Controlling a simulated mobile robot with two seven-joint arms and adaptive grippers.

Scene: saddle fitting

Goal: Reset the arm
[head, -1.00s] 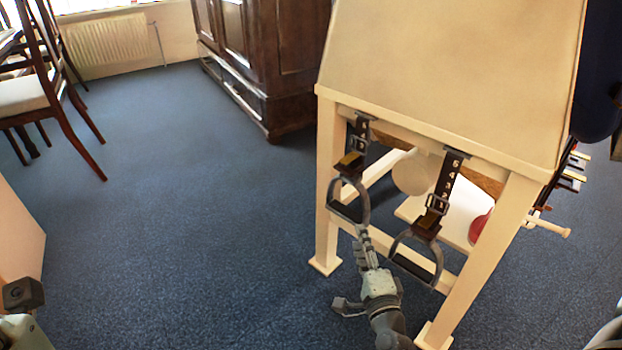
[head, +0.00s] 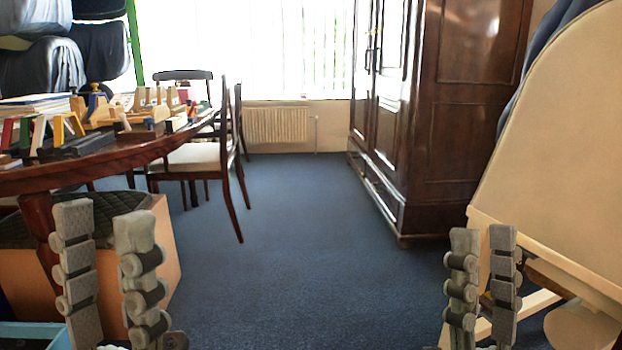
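My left gripper (head: 103,225) stands upright at the lower left of the head view. Its two grey segmented fingers point up, with a gap between them and nothing in it. My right gripper (head: 483,240) stands upright at the lower right, in front of the pale stand (head: 560,150). Its fingers also point up, with a narrower empty gap. Neither gripper appears to hold anything. The stirrups and straps are out of view.
A wooden table (head: 110,160) with toy-like blocks and a box (head: 165,250) below it stand behind my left gripper. A chair (head: 200,155) stands beyond. A dark wardrobe (head: 440,110) is behind my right gripper. The blue carpet (head: 300,240) between is clear.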

